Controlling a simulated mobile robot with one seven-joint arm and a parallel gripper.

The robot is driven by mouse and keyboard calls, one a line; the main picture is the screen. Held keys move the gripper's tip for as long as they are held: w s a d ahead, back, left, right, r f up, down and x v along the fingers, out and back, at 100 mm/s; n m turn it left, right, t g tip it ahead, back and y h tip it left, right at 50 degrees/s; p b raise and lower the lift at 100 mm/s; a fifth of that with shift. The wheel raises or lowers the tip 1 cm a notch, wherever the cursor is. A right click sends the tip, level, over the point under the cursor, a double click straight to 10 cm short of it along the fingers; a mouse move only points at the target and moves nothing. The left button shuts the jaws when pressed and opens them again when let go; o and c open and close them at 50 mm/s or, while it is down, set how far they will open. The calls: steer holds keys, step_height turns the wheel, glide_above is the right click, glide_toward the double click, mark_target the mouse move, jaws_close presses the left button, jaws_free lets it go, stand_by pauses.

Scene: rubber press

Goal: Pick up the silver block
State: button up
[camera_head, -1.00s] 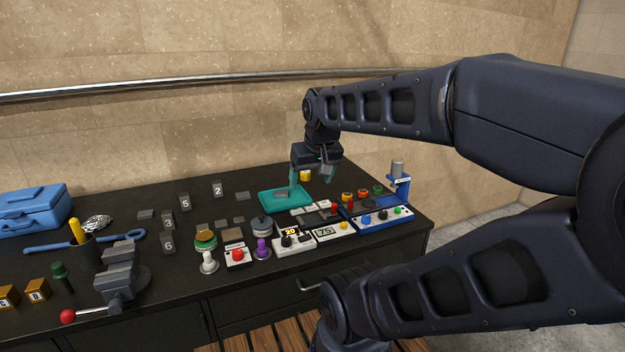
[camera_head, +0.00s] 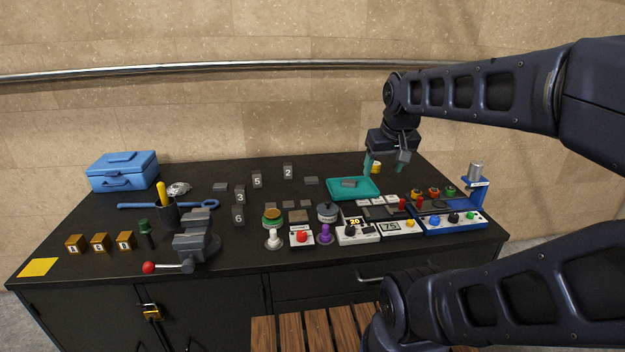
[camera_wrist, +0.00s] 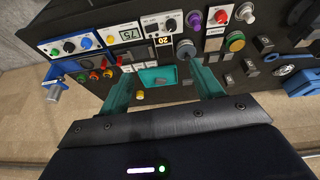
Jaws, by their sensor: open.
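A small grey, silver-looking block (camera_head: 348,183) lies in the teal tray (camera_head: 371,193) toward the right of the bench. Several similar small grey blocks lie elsewhere, so I cannot tell for certain which one the task names. My gripper (camera_head: 385,163) is above the tray's back right side, with its teal fingers apart and nothing between them. In the wrist view the open fingers of my gripper (camera_wrist: 163,90) frame the tray (camera_wrist: 148,72), and the grey block in it shows only faintly.
Grey numbered blocks (camera_head: 257,181) and flat grey pieces stand left of the tray. Control boxes (camera_head: 357,232) with knobs line the front. A blue stand (camera_head: 478,186) holding a silver cylinder (camera_head: 476,170) is at right. A vise (camera_head: 196,240) and blue toolbox (camera_head: 123,171) are at left.

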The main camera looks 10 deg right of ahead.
steer(key=w+a+r+n+g, duration=0.1)
steer(key=w+r+n+g, duration=0.2)
steer(key=w, duration=1)
steer(key=n+g+h, duration=0.1)
steer(key=n+h, duration=0.4)
steer(key=n, duration=1)
glide_above(311, 178)
steer(key=a, duration=0.5)
step_height(311, 178, down, 24)
steer(key=shift+y, duration=0.3)
steer(key=x, duration=0.9)
steer(key=shift+s+d+f, duration=0.3)
steer(key=shift+s+d, duration=0.05)
steer(key=shift+d, duration=0.05)
steer(key=c, duration=1.3)
steer(key=shift+r, duration=0.1)
